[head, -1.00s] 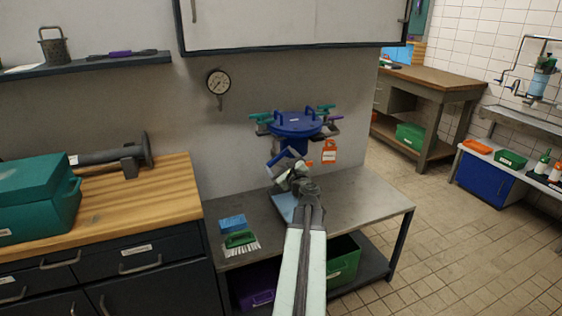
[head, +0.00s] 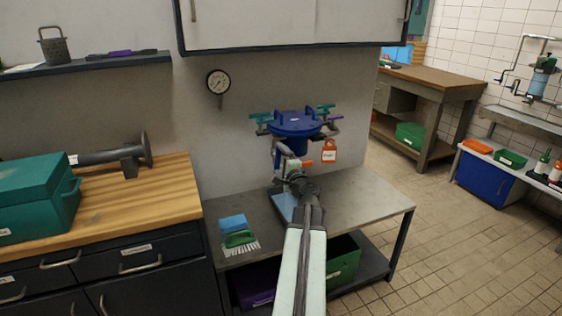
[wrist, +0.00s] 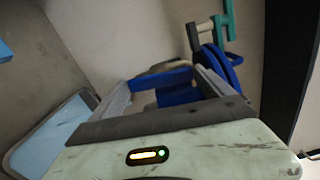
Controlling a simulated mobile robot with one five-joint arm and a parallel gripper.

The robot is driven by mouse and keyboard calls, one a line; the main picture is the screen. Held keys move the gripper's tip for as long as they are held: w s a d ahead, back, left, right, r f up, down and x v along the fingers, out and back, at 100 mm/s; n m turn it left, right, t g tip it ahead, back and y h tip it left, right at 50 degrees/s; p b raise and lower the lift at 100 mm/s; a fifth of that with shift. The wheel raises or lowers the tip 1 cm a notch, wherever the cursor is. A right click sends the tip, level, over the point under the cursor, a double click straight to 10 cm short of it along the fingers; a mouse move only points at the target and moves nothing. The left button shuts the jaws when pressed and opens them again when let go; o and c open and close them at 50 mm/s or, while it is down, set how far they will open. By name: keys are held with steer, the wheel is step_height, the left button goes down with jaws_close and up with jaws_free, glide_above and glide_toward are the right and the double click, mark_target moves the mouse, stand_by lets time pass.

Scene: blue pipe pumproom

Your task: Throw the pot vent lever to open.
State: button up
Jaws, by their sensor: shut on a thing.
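The blue pot (head: 296,124) stands above the grey bench against the wall, with a round lid and teal-ended clamp arms. Its lid edge also shows at the upper right of the wrist view (wrist: 220,68). My gripper (head: 288,160) is low at the front of the pot. In the wrist view my two grey fingers (wrist: 168,90) stand either side of a blue part (wrist: 178,94), which I take for the pot vent lever; its full shape is hidden. A short orange piece (head: 303,162) shows just right of my gripper.
An orange tag (head: 328,151) hangs at the pot's right. A green brush (head: 240,239) and a blue block (head: 232,223) lie on the bench's left. A gauge (head: 219,82) is on the wall. The bench's right side is clear.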

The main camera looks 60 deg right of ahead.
steer(key=shift+s+n, duration=0.1)
steer(key=shift+n, duration=0.8)
steer(key=o, duration=1.1)
